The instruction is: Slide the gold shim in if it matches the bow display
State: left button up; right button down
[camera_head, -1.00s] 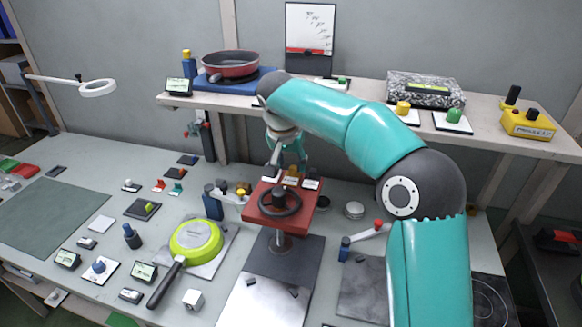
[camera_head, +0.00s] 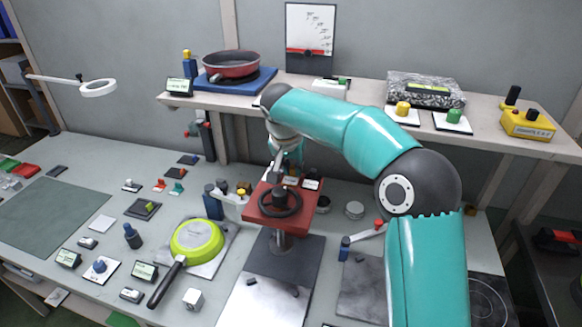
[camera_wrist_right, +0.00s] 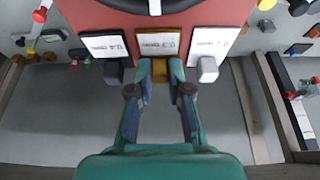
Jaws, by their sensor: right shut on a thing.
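My right gripper (camera_wrist_right: 160,75) is shut on the gold shim (camera_wrist_right: 160,68), the middle one of three tabs at the edge of the red stand (camera_head: 262,217). The shim lies before a gold-framed card (camera_wrist_right: 159,44).
A lime pan (camera_head: 196,241) lies on a plate left of the stand. A red pan (camera_head: 231,65) rests on a blue base on the shelf. A chart board (camera_head: 310,30) stands behind. Yellow and green knobs (camera_head: 403,108) sit on the shelf at right.

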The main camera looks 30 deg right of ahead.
aim_at(291, 181)
jog(key=shift+s+a+f+b, duration=0.15)
jog(key=shift+a+b, duration=0.1)
jog(key=shift+b, duration=0.15)
jog(key=shift+s+a+b, duration=0.65)
jog(key=shift+a+b, duration=0.1)
jog(key=shift+b, duration=0.05)
jog(key=shift+s+a, duration=0.15)
jog(key=shift+a, duration=0.05)
jog(key=c, duration=1.1)
grip_release()
